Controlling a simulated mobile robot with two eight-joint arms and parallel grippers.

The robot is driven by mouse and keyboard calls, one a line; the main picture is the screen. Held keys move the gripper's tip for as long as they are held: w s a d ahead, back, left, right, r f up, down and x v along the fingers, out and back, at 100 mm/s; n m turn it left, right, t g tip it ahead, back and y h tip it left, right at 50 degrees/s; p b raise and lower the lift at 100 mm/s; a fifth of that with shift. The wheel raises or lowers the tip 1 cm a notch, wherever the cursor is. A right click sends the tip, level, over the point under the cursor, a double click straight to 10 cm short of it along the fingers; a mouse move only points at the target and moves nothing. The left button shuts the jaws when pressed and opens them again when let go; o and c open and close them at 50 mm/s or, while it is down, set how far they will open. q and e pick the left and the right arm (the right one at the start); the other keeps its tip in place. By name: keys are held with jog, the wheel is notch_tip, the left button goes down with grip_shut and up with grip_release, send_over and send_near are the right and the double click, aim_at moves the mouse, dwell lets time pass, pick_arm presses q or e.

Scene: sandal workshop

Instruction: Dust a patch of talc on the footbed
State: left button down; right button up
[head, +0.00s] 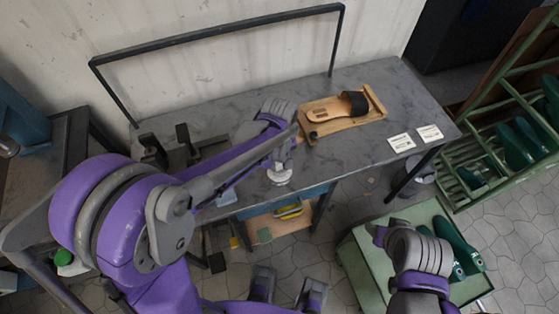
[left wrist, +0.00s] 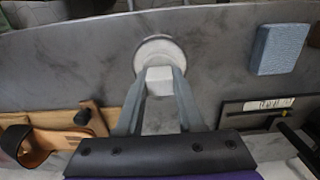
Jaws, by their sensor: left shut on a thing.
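My left gripper (head: 281,163) is shut on a pale round pad with a small block handle, probably the talc applicator (head: 279,178). In the left wrist view, both fingers (left wrist: 159,80) close on the white block, and the pad's round disc (left wrist: 158,50) shows beyond it. I cannot make out talc on the footbed. My right arm is at the lower right; its fingers cannot be made out clearly.
The grey bench (head: 400,108) has two white cards (head: 400,142) at its right end. A blue block (left wrist: 281,48) shows in the left wrist view. Dark clamp-like parts (head: 183,140) stand at the bench's left. A green rack (head: 490,160) and green crate (head: 362,262) stand to the right.

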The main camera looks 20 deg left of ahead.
pick_arm(q)
jog(key=shift+f+b, duration=0.4)
jog(key=shift+f, duration=0.1)
dwell(1.3)
jog(key=shift+r+p, duration=2.2)
jog(key=shift+r, duration=1.35)
